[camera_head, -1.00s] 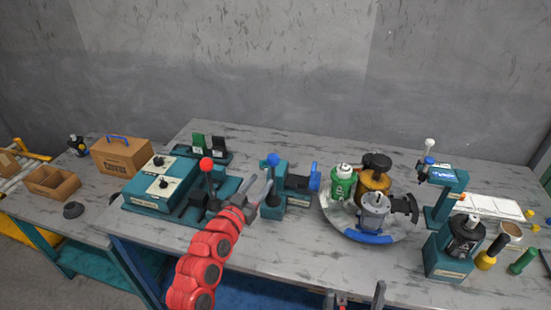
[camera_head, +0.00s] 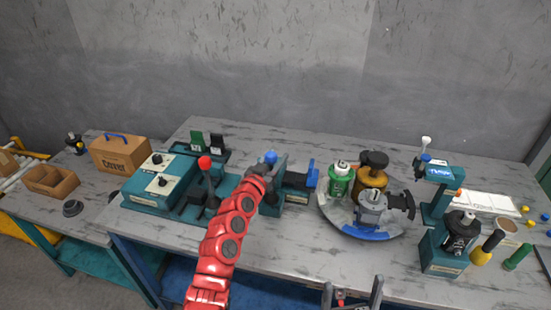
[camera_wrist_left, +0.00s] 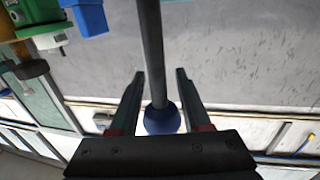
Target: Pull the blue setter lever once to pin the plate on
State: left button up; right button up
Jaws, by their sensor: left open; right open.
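The blue-knobbed setter lever (camera_head: 270,157) stands on the teal setter unit (camera_head: 297,180) at mid-table. My left gripper (camera_head: 276,170) is at the lever, and my red arm hides its lower part. In the left wrist view, the dark rod and blue knob (camera_wrist_left: 162,119) lie between the fingers of my left gripper (camera_wrist_left: 160,85), which are open with gaps on both sides. My right gripper (camera_head: 352,292) is open and empty at the bottom edge of the head view. A plate pinned to the motor cannot be made out.
A red-knobbed lever (camera_head: 205,162) stands left of my arm. A round turntable (camera_head: 335,214) at right carries a grey motor (camera_head: 373,209), a green bottle (camera_head: 340,181) and a brown part. A teal press (camera_head: 440,195) stands further right.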

pick_arm(q)
grip_shut()
